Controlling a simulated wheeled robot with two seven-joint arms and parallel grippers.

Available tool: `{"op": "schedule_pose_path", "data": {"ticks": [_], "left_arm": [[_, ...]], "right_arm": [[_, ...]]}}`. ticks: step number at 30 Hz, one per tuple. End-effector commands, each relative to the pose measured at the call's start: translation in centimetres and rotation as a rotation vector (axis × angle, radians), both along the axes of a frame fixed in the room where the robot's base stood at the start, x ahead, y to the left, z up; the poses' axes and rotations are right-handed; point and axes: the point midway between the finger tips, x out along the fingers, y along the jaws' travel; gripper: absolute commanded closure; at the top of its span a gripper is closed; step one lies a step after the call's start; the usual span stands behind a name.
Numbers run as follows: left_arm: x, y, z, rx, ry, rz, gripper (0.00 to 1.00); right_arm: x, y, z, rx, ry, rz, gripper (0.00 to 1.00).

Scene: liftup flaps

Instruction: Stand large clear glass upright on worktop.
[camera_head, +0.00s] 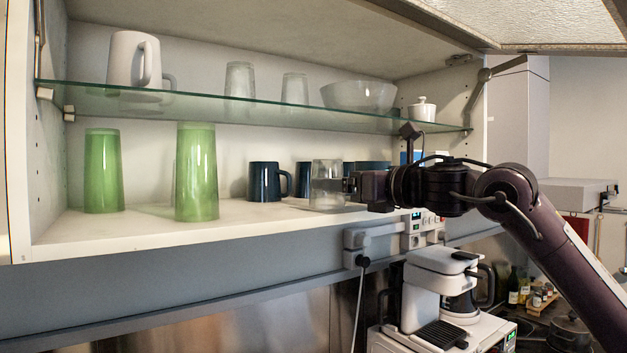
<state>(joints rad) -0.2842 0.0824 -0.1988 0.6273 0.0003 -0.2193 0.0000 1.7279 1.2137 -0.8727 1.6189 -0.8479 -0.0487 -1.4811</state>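A clear glass (326,170) is upright at the lower cabinet shelf, near its front edge. My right gripper (345,186) comes in from the right and is at the glass's right side. Its fingertips are hard to make out against the glass, so I cannot tell whether they grip it. Two other clear glasses, one (240,79) slightly larger and one (295,88) to its right, stand upright on the glass shelf above. The worktop's bare surface is hardly visible below the cabinet. My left gripper is not in view.
Green glasses (197,172) (103,170) and dark blue mugs (263,182) share the lower shelf. A white pitcher (126,62), a bowl (359,96) and a lidded pot (422,111) stand on the glass shelf (205,103). A coffee machine (433,295) stands below at right. The flap is raised.

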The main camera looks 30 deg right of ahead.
Motion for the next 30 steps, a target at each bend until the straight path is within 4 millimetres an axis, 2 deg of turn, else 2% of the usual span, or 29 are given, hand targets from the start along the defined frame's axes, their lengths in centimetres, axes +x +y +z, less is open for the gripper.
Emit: {"op": "schedule_pose_path", "data": {"ticks": [6,10,17,21,25,30], "left_arm": [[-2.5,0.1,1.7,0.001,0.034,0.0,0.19],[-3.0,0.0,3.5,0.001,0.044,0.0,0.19],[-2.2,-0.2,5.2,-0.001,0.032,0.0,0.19],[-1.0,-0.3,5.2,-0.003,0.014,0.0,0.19],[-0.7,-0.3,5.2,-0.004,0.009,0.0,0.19],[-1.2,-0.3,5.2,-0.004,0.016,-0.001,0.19]], "right_arm": [[2.2,0.8,0.5,0.001,0.003,0.0,0.17],[3.8,1.4,0.9,0.0,0.002,0.0,0.17],[6.3,2.3,0.5,0.002,0.003,0.0,0.17],[6.5,2.3,0.3,0.002,0.001,-0.002,0.17],[6.5,2.3,0.3,0.001,0.0,-0.002,0.17],[6.5,2.3,0.3,0.001,0.0,-0.001,0.4]]}}
